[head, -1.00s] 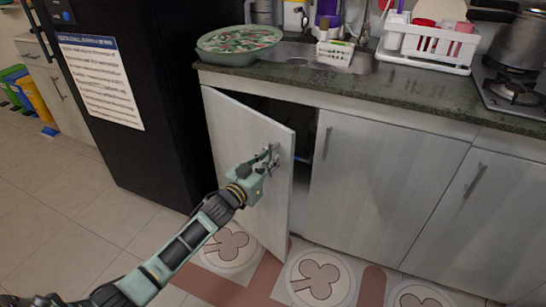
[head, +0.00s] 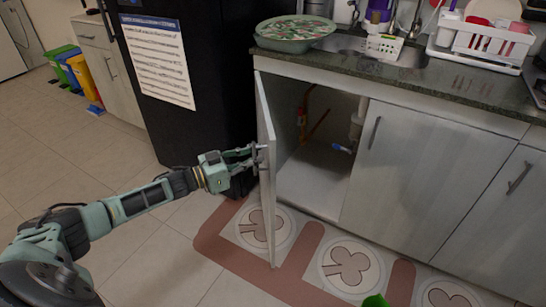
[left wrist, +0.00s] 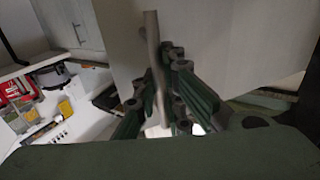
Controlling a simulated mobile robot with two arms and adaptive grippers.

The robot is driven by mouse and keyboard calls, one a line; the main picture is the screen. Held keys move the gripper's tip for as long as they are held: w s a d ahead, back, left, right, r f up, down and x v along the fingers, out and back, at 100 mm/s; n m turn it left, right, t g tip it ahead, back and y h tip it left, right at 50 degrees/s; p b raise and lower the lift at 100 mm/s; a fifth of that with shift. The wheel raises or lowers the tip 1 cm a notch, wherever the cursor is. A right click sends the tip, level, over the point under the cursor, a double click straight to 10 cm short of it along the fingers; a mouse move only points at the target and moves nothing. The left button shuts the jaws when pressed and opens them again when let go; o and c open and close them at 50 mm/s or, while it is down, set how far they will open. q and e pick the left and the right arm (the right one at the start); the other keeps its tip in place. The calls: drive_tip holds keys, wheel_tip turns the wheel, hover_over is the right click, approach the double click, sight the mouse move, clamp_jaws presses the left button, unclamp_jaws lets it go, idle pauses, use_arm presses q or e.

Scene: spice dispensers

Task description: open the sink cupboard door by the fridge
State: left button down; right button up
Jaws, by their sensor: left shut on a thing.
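The sink cupboard door (head: 267,165) by the fridge stands wide open, seen nearly edge-on in the head view. Its pale panel also fills the upper middle of the left wrist view (left wrist: 220,45). My left gripper (head: 256,158) is at the door's outer face, shut on the door handle (left wrist: 153,60), a grey metal bar that runs between its fingers in the left wrist view. The cupboard interior (head: 318,165) is exposed, with pipes and a pale floor. My right gripper is not clearly in view; only a small green piece shows at the bottom edge.
The black fridge (head: 185,110) stands left of the cupboard, behind the door. A second cupboard door (head: 420,170) to the right is closed. A patterned mat (head: 300,255) lies on the floor below. The counter (head: 400,80) carries a green bowl (head: 295,32) and a dish rack (head: 480,42).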

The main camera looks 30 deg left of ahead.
use_arm(q)
drive_tip(key=shift+s+a, duration=0.5)
drive_tip(key=shift+a, duration=0.4)
drive_tip(key=shift+s+a, duration=0.45)
drive_tip(key=shift+a, duration=0.4)
drive_tip(key=c, duration=1.8)
unclamp_jaws()
drive_tip(key=shift+c, duration=0.2)
drive_tip(key=shift+a, duration=0.1)
drive_tip(key=v, duration=1.2)
